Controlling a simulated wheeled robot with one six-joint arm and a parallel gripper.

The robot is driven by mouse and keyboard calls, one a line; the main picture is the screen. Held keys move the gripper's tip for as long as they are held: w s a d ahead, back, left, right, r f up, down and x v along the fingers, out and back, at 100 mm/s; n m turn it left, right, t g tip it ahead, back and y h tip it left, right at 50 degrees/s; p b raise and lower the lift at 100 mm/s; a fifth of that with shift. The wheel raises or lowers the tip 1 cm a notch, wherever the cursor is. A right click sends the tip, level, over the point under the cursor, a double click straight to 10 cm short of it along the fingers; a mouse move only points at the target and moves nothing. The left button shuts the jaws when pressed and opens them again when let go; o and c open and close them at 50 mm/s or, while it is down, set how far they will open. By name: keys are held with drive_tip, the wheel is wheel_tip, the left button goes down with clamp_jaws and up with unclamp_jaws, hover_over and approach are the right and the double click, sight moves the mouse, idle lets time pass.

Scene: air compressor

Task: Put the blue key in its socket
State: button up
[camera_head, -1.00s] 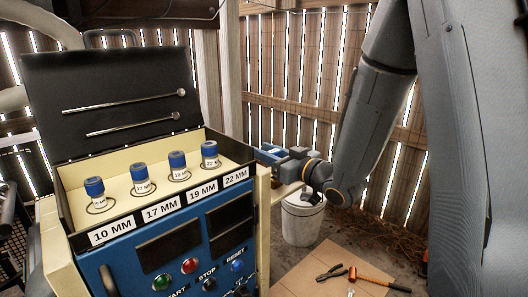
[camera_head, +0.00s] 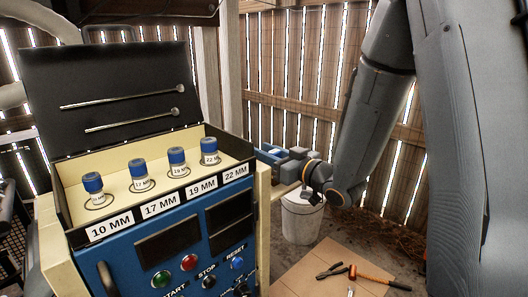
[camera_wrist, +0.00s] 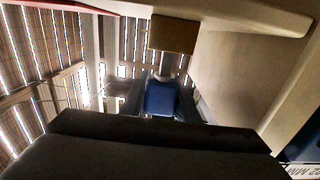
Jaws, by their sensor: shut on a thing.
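My gripper (camera_head: 282,158) is to the right of the blue control panel (camera_head: 130,262), beyond the cream case's right side. In the wrist view, my gripper (camera_wrist: 160,104) is shut on a small blue piece (camera_wrist: 160,98), the blue key by its colour. The key's shape is too small to tell in the head view. I cannot make out a key socket; a dark knob (camera_head: 241,288) shows at the panel's bottom edge.
Several blue-topped pieces, one (camera_head: 93,185) by the 10 MM label, stand in the open cream case (camera_head: 120,172). A black lid (camera_head: 110,95) rises behind. A white bucket (camera_head: 301,218) stands below my gripper. Pliers (camera_head: 331,271) and an orange-handled hammer (camera_head: 375,279) lie on a board.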

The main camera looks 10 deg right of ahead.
drive_tip(key=shift+f+b, duration=0.65)
drive_tip(key=shift+f, duration=0.4)
idle(0.4)
drive_tip(key=o, duration=1.2)
drive_tip(key=shift+c, duration=0.2)
drive_tip(key=shift+s, duration=0.1)
drive_tip(key=v, duration=0.7)
drive_tip(key=shift+s+d, duration=0.25)
